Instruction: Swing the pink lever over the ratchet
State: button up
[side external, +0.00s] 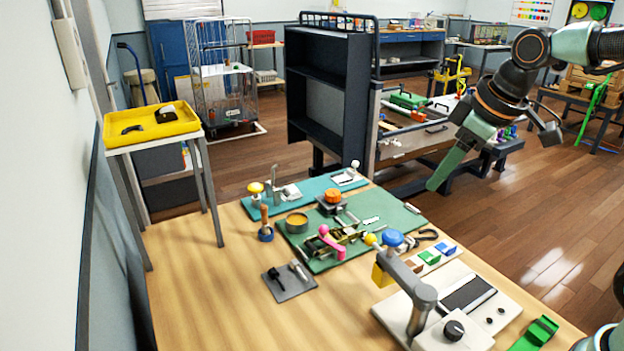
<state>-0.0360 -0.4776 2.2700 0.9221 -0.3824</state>
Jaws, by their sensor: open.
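My gripper (490,160) is open and empty, high up at the right, well apart from the lever. One long green finger points down and left; the other, darker jaw is spread to the right.
An orange-topped block (333,197), a round tin (297,222) and a grey pad with small parts (290,281) surround the lever. The table's front left is clear.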

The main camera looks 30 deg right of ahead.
jog(key=w+a+f+n+g, duration=0.1)
jog(key=w+a+n, duration=0.2)
jog(key=w+n, duration=0.55)
jog(key=n+g, duration=0.2)
jog(key=n, duration=0.8)
send_near(325, 226)
jog(key=f, duration=0.3)
jog(key=w+f, duration=0.1)
jog(key=f, duration=0.5)
jog(key=shift+w+a, duration=0.15)
jog(key=shift+w, duration=0.1)
jog(key=shift+r, duration=0.1)
grip_shut()
